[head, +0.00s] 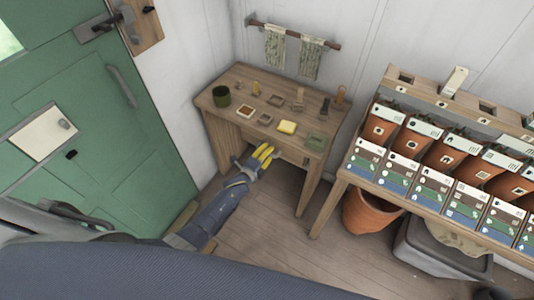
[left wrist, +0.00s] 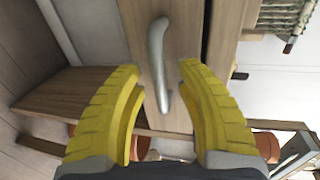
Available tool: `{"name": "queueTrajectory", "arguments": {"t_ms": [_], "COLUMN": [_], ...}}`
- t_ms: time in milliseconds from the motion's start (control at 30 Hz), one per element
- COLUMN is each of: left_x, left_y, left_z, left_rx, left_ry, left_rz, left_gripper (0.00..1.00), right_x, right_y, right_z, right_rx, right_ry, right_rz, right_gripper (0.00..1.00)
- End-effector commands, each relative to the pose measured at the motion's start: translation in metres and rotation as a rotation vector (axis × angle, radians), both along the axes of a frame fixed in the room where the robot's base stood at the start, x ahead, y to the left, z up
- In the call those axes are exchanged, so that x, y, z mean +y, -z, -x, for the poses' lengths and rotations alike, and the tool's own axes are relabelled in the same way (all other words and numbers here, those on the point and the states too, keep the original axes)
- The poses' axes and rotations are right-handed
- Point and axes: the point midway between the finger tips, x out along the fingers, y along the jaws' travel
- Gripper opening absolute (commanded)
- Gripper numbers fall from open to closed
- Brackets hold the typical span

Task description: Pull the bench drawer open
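The wooden bench (head: 222,115) stands against the back wall in the head view, with small items on its top. Its drawer front (left wrist: 180,30) fills the upper middle of the left wrist view, with a curved grey metal handle (left wrist: 157,62). My left gripper (head: 264,152) is at the bench front, at drawer height. In the left wrist view its two yellow fingers (left wrist: 160,82) are spread apart, with the handle's lower end between the tips. I see no clear contact with the handle. My right gripper is not in view.
A green door (head: 95,140) is at left. A slanted seed-packet rack with terracotta pots (head: 385,122) stands at right, with a large terracotta pot (head: 365,212) and a grey bin (head: 430,250) beneath it. The wooden floor (head: 275,240) before the bench is clear apart from my arm.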

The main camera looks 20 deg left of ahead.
Motion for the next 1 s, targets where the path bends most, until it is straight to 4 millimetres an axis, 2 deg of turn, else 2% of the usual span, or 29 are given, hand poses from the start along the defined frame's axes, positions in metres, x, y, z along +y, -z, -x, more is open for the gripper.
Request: {"name": "queueTrajectory", "arguments": {"t_ms": [167,400,500,1000], "left_x": [0.0,0.0,0.0,-0.0053], "left_y": [-0.0003,-0.0003,-0.0003,-0.0002], "left_z": [-0.0001,0.0,0.0,0.005], "left_rx": [0.0,-0.001,-0.001,-0.001], "left_ry": [0.0,0.0,0.0,0.011], "left_rz": [0.0,0.0,0.0,0.001], "left_gripper": [0.36,0.08,0.0,0.0], "right_x": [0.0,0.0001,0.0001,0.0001], "right_y": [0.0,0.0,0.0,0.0], "right_z": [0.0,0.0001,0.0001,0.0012], "right_rx": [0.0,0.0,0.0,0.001], "right_ry": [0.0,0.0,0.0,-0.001], "right_rz": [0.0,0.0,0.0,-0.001], "right_gripper": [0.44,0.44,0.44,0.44]}}
